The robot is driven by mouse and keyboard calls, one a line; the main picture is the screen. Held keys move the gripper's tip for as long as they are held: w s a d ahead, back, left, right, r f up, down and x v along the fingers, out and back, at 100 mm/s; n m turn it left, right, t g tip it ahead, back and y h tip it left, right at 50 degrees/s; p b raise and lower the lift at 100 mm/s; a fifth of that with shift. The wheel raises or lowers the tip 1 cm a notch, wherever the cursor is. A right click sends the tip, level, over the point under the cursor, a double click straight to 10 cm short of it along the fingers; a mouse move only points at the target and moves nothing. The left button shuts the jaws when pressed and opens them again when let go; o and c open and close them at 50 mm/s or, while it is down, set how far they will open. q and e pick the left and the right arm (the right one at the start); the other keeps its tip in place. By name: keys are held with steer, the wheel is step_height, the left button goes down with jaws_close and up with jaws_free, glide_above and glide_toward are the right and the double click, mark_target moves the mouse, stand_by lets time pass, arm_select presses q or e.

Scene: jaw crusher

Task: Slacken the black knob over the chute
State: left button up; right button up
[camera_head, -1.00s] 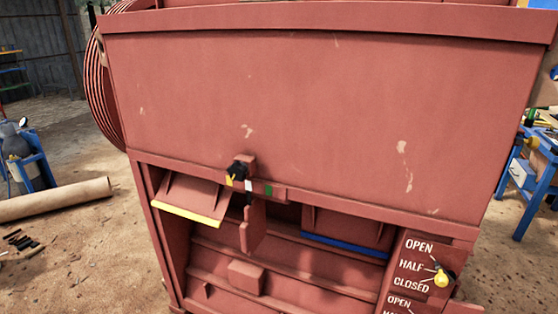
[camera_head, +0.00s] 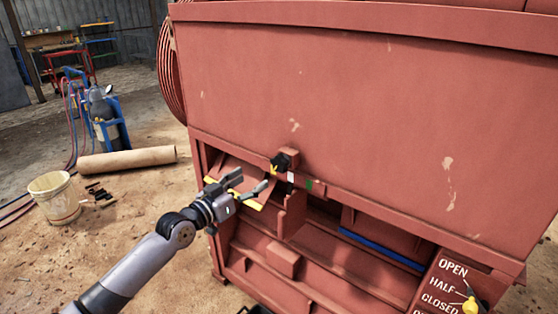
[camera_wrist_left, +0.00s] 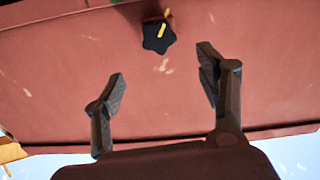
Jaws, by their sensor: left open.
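The black knob (camera_head: 281,162) with a yellow mark sits on a small red block on the front of the red crusher (camera_head: 350,110), just over the chute opening. In the left wrist view the star-shaped knob (camera_wrist_left: 159,36) is beyond the fingertips, between their lines. My left gripper (camera_head: 252,182) is open and empty, to the left of the knob and a little below it; in the left wrist view its two fingers (camera_wrist_left: 163,78) stand wide apart. The chute (camera_head: 280,255) has a yellow-edged flap (camera_head: 240,172), partly hidden by the gripper, and a blue-edged flap (camera_head: 380,248). My right gripper is not in view.
White and green marks (camera_head: 309,185) lie right of the knob. A yellow-knobbed lever (camera_head: 470,305) stands by the OPEN, HALF, CLOSED panel at lower right. A bucket (camera_head: 54,198), a cardboard roll (camera_head: 127,159) and gas cylinders (camera_head: 103,110) are on the floor at left.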

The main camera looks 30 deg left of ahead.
mark_target(277, 163)
arm_select(q)
steer(key=w, duration=0.8)
steer(key=w+d+p, duration=0.1)
steer(key=w, duration=0.3)
steer(key=shift+w, duration=0.25)
steer(key=shift+c, duration=0.2)
steer(key=c, duration=1.1)
